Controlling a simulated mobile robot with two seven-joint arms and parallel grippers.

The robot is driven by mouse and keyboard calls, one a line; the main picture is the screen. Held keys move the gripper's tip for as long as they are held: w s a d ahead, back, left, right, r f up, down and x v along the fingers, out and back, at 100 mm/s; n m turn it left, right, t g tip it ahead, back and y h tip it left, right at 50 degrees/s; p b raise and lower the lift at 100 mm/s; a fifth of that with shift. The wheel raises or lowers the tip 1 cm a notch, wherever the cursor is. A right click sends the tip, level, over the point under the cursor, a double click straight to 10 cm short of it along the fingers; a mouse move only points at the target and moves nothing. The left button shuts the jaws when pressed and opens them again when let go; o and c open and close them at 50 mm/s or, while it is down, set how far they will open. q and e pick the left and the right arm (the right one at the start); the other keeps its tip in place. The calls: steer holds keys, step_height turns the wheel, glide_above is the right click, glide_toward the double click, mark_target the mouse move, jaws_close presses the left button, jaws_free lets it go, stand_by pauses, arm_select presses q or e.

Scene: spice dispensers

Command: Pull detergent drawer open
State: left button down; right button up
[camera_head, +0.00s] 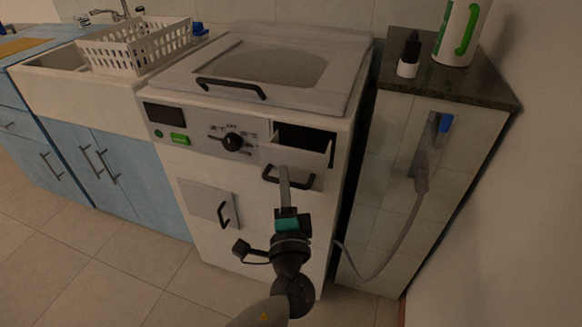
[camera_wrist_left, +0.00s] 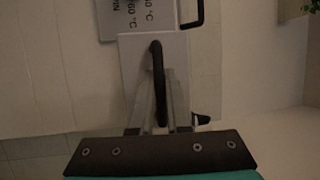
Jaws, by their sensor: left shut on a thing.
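The detergent drawer (camera_head: 312,160) is at the upper right of the white washing machine's front. It stands partly out, with a dark opening above its front. Its black handle (camera_head: 302,184) is on the drawer front. My left gripper (camera_head: 284,172) is at this handle, shut on it. In the left wrist view the black handle (camera_wrist_left: 157,70) stands between the two grey fingers of my left gripper (camera_wrist_left: 157,100), and the pale drawer front (camera_wrist_left: 130,52) is behind it. My right gripper is not in view.
The washing machine (camera_head: 260,215) has a dial (camera_head: 232,142), a top lid handle (camera_head: 231,87) and a lower hatch (camera_head: 205,203). A cabinet (camera_head: 385,200) with a hose stands close on the right, carrying two bottles. A sink with a white rack (camera_head: 125,50) is on the left. The tiled floor in front is clear.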

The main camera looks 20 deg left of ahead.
arm_select(q)
steer(key=s, duration=0.3)
steer(key=shift+s, duration=0.15)
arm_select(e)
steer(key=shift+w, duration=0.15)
arm_select(q)
steer(key=c, duration=1.2)
jaws_free()
steer(key=shift+o, duration=0.2)
steer(key=v, duration=0.7)
steer(key=shift+s, duration=0.3)
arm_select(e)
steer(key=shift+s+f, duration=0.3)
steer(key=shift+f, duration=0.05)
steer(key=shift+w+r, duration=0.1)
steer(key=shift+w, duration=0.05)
